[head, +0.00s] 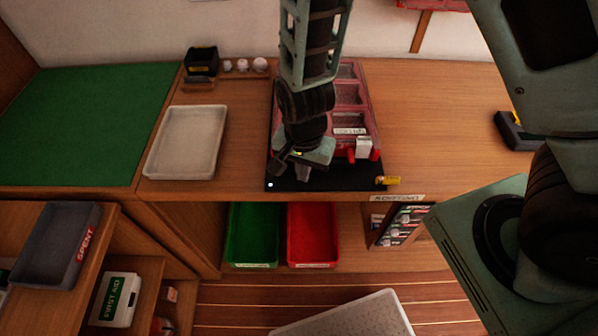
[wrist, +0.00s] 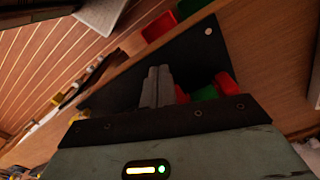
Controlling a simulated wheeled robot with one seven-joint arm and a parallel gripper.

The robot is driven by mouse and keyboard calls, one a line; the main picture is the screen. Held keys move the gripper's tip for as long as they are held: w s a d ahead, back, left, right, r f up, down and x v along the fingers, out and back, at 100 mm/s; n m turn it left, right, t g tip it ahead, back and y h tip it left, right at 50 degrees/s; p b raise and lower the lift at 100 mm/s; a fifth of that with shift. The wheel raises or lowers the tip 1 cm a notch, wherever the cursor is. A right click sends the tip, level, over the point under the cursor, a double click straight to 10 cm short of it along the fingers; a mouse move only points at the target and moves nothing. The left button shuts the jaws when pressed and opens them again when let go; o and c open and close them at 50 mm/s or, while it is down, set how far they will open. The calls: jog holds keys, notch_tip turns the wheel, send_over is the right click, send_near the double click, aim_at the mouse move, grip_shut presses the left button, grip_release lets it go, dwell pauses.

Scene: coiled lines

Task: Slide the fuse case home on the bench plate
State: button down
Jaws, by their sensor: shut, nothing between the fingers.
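The black bench plate (head: 345,181) lies on the wooden bench. A red-walled case with several compartments (head: 348,94), which looks like the fuse case, sits on it, partly hidden by my arm. A white labelled block (head: 363,147) shows at its front right. My gripper (head: 302,173) is low over the front left of the plate, pointing down. In the wrist view my gripper's fingers (wrist: 158,73) are shut together and empty, over the black plate (wrist: 195,48). Red (wrist: 226,83) and green (wrist: 205,93) parts show right beside the fingers; contact cannot be told.
A pale empty tray (head: 187,142) and a green mat (head: 85,120) lie to the left. Green (head: 254,235) and red (head: 312,235) bins stand below the bench. A yellow tag (head: 388,181) sits at the plate's front right corner. The bench right of the case is mostly clear.

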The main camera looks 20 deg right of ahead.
jog(key=shift+w+d, duration=0.25)
jog(key=shift+w, duration=0.05)
